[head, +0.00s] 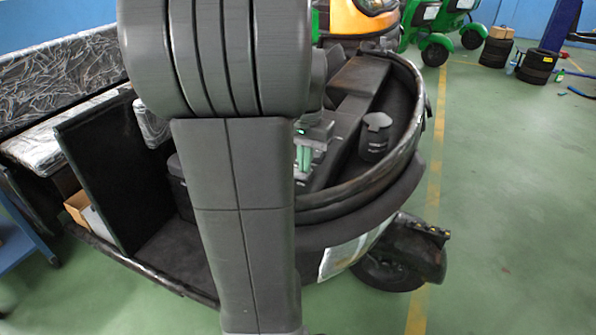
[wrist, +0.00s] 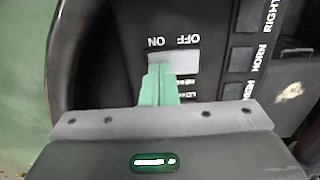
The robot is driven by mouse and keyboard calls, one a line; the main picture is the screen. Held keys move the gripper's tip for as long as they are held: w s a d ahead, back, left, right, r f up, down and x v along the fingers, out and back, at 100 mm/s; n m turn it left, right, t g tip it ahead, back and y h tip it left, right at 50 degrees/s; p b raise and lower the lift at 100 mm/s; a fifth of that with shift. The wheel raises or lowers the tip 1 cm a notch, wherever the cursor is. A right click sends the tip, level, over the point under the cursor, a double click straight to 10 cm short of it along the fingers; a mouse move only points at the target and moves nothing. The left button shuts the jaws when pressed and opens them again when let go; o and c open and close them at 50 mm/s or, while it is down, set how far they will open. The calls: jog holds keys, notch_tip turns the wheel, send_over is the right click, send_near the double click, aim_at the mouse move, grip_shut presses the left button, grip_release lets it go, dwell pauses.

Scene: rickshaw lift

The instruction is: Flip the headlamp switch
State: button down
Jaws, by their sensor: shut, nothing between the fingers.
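In the wrist view, a pale switch plate (wrist: 186,61) sits on the dark dash panel, with upside-down ON and OFF labels along its far side. My gripper (wrist: 157,72) has its green fingers shut together and empty. Its tips overlap the left part of the plate, on the ON side. I cannot tell whether they touch it. The fingers hide part of the plate, so the switch position is not clear. In the head view, the green fingers of my gripper (head: 303,158) point down at the dash, and the switch is hidden there.
More labelled controls, HORN (wrist: 238,59) and RIGHT (wrist: 246,16), lie right of the plate. A curved dark rim (head: 375,190) surrounds the dash, with a black cup-like part (head: 375,136) inside.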

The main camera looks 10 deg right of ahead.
jog(key=shift+f, duration=0.3)
jog(key=shift+r, duration=0.1)
notch_tip(320, 180, up, 7)
jog(key=p, duration=0.6)
jog(key=shift+f, duration=0.2)
dwell(0.3)
notch_tip(320, 180, down, 7)
jog(key=b, duration=0.6)
jog(key=shift+r, duration=0.25)
jog(key=shift+r, duration=0.1)
